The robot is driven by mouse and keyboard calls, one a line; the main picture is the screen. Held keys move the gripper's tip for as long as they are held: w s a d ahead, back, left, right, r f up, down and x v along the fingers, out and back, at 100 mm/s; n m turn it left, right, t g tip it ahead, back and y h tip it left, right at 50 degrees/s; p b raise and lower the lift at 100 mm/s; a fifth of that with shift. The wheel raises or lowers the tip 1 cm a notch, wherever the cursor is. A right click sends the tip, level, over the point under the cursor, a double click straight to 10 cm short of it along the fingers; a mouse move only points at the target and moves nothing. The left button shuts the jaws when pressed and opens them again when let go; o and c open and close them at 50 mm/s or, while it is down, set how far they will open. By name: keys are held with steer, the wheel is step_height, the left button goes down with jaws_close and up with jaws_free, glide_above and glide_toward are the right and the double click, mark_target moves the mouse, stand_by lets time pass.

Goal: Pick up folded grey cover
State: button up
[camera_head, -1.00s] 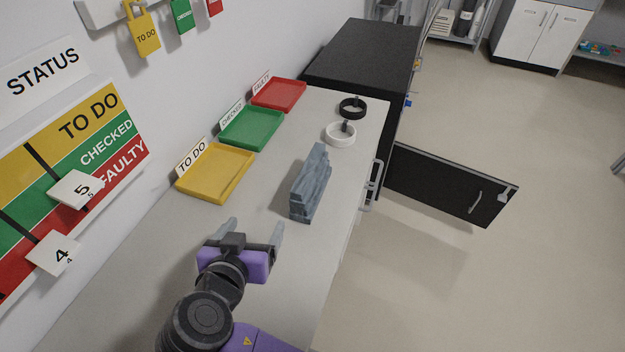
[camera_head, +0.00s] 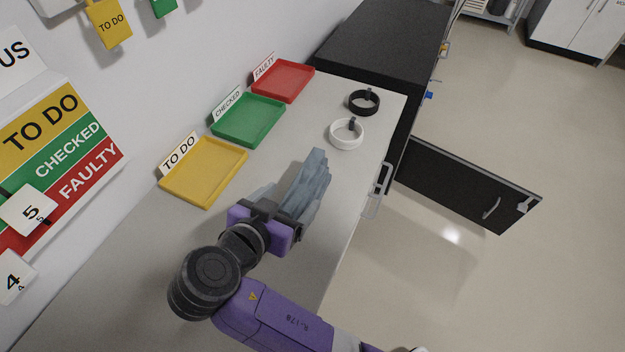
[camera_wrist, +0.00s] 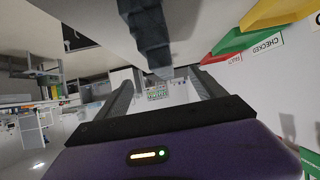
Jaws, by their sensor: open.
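The folded grey cover (camera_head: 309,180) stands upright on the light worktop as a narrow blue-grey block, running away from me. My gripper (camera_head: 286,200) is at its near end, with the jaws apart. In the head view the fingers partly hide the cover's near end, and I cannot tell whether they touch it. In the wrist view the cover (camera_wrist: 148,35) hangs in from the top of the inverted picture, and its end lies across the gap between the two fingers (camera_wrist: 160,90).
Yellow (camera_head: 205,172), green (camera_head: 248,120) and red (camera_head: 283,82) trays line the wall side. A black cabinet door (camera_head: 470,183) hangs open at the right. The worktop's near part is clear.

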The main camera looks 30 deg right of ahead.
mark_target(302, 187)
steer(key=x, duration=0.2)
steer(key=p+x, duration=0.1)
steer(key=x, duration=0.3)
steer(key=shift+w+d+r, duration=0.1)
steer(key=shift+w+d, duration=0.1)
steer(key=shift+d, duration=0.2)
steer(key=shift+w+d+f, duration=0.4)
steer(key=shift+d, duration=0.05)
steer(key=shift+c, duration=0.5)
jaws_close()
steer(key=shift+r, duration=0.1)
